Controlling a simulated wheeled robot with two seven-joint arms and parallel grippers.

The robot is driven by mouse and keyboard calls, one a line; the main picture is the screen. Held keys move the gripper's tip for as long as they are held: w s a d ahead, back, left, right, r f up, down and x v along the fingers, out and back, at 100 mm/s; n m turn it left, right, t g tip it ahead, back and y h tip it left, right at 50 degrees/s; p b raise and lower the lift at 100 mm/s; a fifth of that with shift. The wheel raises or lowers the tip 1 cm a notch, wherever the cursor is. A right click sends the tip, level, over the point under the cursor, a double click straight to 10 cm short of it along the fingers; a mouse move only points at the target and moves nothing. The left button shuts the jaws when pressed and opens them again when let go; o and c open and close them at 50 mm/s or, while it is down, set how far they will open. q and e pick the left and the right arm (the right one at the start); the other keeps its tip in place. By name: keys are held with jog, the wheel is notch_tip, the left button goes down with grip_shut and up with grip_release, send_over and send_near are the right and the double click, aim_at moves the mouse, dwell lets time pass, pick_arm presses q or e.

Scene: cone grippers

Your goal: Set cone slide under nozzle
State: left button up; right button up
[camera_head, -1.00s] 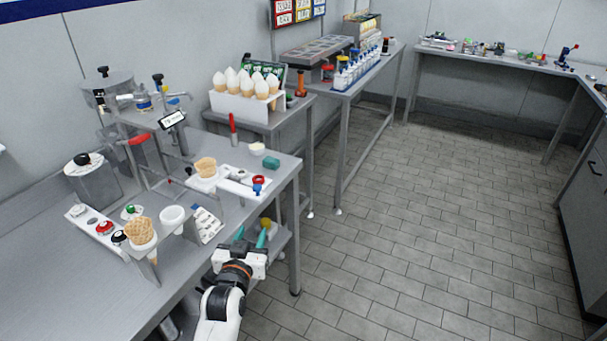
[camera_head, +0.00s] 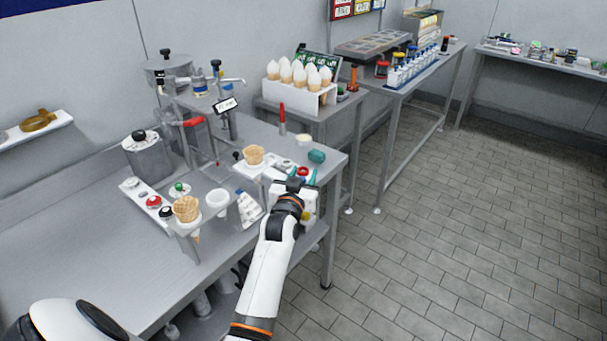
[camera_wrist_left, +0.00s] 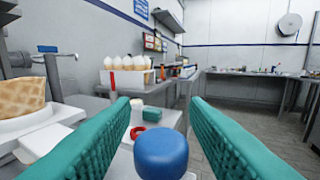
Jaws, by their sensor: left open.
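The waffle cone (camera_head: 254,155) stands upright in the white slide (camera_head: 246,168) on the steel counter; the cone also shows at the left of the left wrist view (camera_wrist_left: 22,97). The slide's arm runs right toward a blue knob (camera_wrist_left: 160,155), centred low in the wrist view. My left gripper (camera_head: 298,174) is open, its teal fingers on either side of the knob in that view; contact cannot be told. The dispenser with a red lever (camera_head: 194,122) stands behind and left of the cone; its nozzle tip is not clear. My right gripper is not in view.
A second cone (camera_head: 186,209) and a white cup (camera_head: 217,200) sit in a holder at the counter's front. A red ring (camera_wrist_left: 137,132) and a teal block (camera_head: 317,156) lie beyond the knob. A rack of white-topped cones (camera_head: 300,93) stands behind. The floor at right is clear.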

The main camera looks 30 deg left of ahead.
aim_at(273, 171)
pick_arm(q)
jog(key=shift+w, duration=0.2)
jog(key=shift+c, duration=0.3)
grip_shut()
jog(key=a+b, duration=0.1)
jog(key=a, duration=0.7)
jog(key=shift+w, duration=0.3)
jog(key=shift+a, duration=0.1)
jog(key=shift+o, duration=0.3)
grip_release()
